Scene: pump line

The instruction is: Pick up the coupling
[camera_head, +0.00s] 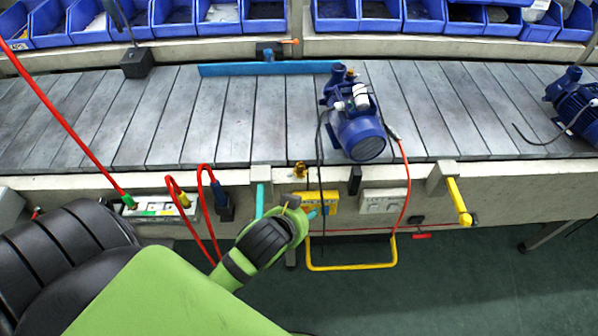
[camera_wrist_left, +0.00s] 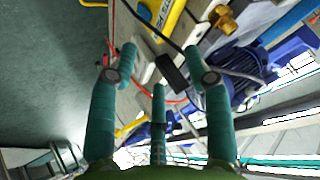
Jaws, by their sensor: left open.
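A small brass fitting (camera_head: 299,170), which looks like the coupling, sits at the front edge of the conveyor. It also shows at the top of the left wrist view (camera_wrist_left: 222,19). My left gripper (camera_head: 290,197) is in front of that edge, just below the brass fitting, apart from it as far as I can tell. In the left wrist view my left gripper (camera_wrist_left: 160,62) has its teal fingers spread, with nothing between them. The fitting lies beyond the right-hand finger there. My right gripper is in neither view.
A blue pump (camera_head: 360,130) stands on the slatted conveyor (camera_head: 225,120), with black and red cables hanging over the edge. A yellow box (camera_head: 317,200), a black block (camera_head: 355,181) and a yellow handle (camera_head: 459,202) are on the front face. Blue bins (camera_head: 172,18) line the back.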

